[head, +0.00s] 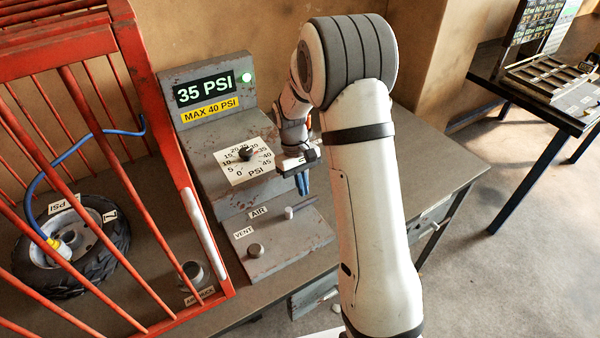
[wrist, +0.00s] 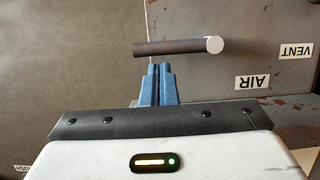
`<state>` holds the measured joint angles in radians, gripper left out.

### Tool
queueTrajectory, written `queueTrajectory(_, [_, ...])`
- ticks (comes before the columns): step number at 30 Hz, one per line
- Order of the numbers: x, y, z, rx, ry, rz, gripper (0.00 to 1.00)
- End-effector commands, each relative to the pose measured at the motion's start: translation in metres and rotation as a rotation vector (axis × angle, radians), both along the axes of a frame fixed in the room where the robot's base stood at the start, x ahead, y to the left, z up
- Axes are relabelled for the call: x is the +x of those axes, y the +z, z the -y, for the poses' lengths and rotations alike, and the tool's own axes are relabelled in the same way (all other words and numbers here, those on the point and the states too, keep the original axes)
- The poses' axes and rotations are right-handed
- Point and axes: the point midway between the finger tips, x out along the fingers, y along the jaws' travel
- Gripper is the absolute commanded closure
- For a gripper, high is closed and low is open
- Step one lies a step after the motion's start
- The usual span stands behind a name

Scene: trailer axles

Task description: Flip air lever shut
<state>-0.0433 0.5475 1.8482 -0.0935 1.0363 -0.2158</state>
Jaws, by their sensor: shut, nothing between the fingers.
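The air lever (head: 303,206) is a dark bar with a pale round end on the lower step of the grey control console (head: 300,237), beside the AIR label (head: 258,212). In the wrist view the air lever (wrist: 170,48) lies across the picture, its pale end at the right. My gripper (head: 303,184) is shut and empty above the lever. In the wrist view its blue fingertips (wrist: 158,68) sit together just below the bar near its middle; I cannot tell whether they touch it.
The console display (head: 205,88) reads 35 PSI, with a lit green lamp (head: 246,77). A red cage (head: 150,200) at left holds a tire (head: 85,275) with a blue hose (head: 60,160).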

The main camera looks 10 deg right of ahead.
Motion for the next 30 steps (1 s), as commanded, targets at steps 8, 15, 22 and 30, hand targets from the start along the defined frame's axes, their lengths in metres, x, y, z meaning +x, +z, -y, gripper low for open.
queueTrajectory(8, [-0.0023, -0.0080, 0.0013, 0.000, -0.001, 0.000, 1.00])
queueTrajectory(15, [-0.0023, -0.0077, 0.0018, 0.000, -0.006, 0.001, 1.00])
queueTrajectory(22, [-0.0047, -0.0076, 0.0057, 0.001, -0.052, 0.001, 1.00])
queueTrajectory(30, [-0.0069, -0.0076, 0.0076, 0.001, -0.092, 0.000, 1.00])
